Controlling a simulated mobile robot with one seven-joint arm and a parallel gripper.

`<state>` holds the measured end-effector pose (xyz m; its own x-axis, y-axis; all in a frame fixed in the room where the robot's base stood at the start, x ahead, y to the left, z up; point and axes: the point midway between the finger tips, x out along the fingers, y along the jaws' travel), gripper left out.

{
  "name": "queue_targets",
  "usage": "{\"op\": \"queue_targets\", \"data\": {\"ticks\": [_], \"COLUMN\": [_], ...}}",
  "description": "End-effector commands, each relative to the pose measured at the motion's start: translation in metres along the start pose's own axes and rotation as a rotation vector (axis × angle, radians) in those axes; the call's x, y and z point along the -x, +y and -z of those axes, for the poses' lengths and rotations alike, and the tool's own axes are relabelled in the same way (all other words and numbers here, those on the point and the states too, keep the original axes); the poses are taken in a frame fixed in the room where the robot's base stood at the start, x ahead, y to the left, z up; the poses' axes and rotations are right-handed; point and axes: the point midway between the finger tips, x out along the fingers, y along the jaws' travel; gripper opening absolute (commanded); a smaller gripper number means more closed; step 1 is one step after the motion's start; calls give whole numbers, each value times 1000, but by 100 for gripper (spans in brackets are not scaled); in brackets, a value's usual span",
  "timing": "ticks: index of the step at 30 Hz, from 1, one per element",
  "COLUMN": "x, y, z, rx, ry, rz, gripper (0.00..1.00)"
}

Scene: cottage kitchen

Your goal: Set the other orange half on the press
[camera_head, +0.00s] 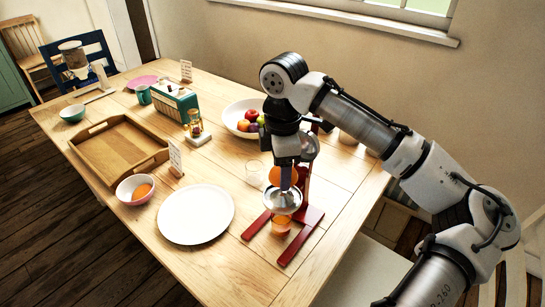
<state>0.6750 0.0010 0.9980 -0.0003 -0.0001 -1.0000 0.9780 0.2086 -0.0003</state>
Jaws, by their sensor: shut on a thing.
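The press has a red base with splayed legs (299,243) and a metal cup (283,205), at the table's right side. My gripper (286,184) points down over the press and is shut on an orange half (275,174). The orange half shows on both sides of the finger, just above the metal cup. Whether it touches the cup I cannot tell. Something orange, perhaps juice in a glass (281,225), is below the cup. Another orange piece (144,190) lies in a pink bowl (124,190) at the left.
A white plate (195,214) lies left of the press. A clear glass (254,170) stands close behind it, with a white fruit bowl (231,115) farther back.

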Motion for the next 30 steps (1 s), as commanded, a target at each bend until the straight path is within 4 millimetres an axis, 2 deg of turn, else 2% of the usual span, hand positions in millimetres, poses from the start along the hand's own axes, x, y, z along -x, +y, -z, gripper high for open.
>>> {"op": "queue_targets", "data": {"ticks": [16, 30], "x": [-52, -55], "y": [1, 1], "z": [0, 0], "rx": [-3, -3], "ry": [-1, 1], "rz": [-2, -1], "gripper": [48, 48]}}
